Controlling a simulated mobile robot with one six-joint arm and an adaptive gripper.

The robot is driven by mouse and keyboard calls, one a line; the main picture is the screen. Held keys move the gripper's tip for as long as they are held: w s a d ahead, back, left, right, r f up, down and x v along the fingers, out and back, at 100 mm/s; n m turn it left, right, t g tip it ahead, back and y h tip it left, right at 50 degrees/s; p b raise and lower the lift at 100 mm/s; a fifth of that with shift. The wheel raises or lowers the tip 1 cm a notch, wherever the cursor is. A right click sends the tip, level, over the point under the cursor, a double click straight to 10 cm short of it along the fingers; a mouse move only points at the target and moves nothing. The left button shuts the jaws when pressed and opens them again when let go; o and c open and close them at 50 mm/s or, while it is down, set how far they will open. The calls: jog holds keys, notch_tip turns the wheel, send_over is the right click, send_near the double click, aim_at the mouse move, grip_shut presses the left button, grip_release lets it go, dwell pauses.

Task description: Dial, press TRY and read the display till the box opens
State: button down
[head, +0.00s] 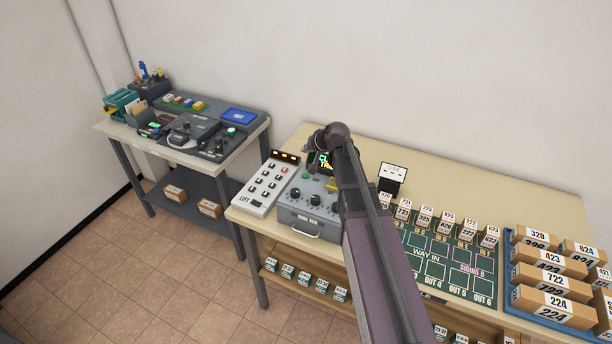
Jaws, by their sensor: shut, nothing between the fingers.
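The grey code box (308,216) stands on the long table with its lid shut and a handle on its front. Dark knobs sit on its top, such as the left knob (295,193) and the middle knob (315,199). A green button (306,176) is near its back left corner. The display (326,161) behind it shows green and yellow text, partly hidden by my arm; I cannot read it all. My gripper (313,166) is shut and empty, pointing down above the back of the box, left of the display. My arm hides the box's right side.
A white LIFT panel (262,187) with black switches and a small lit display stands just left of the box. Numbered cartons (545,278) and a green lane board (440,264) fill the right. A second bench (110,129) with devices stands at the left. The table behind is mostly clear.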

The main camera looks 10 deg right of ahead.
aim_at(306, 176)
jog(key=shift+f+b, duration=4.35)
jog(key=shift+f, duration=0.1)
jog(key=shift+f+b, duration=0.3)
jog(key=shift+b, duration=0.1)
jog(key=shift+f+b, duration=0.4)
jog(key=shift+f, duration=0.05)
jog(key=shift+r, duration=0.1)
jog(key=shift+r+p, duration=0.75)
jog(key=shift+p, duration=0.1)
jog(key=shift+r+p, duration=2.5)
jog(key=shift+r, duration=0.05)
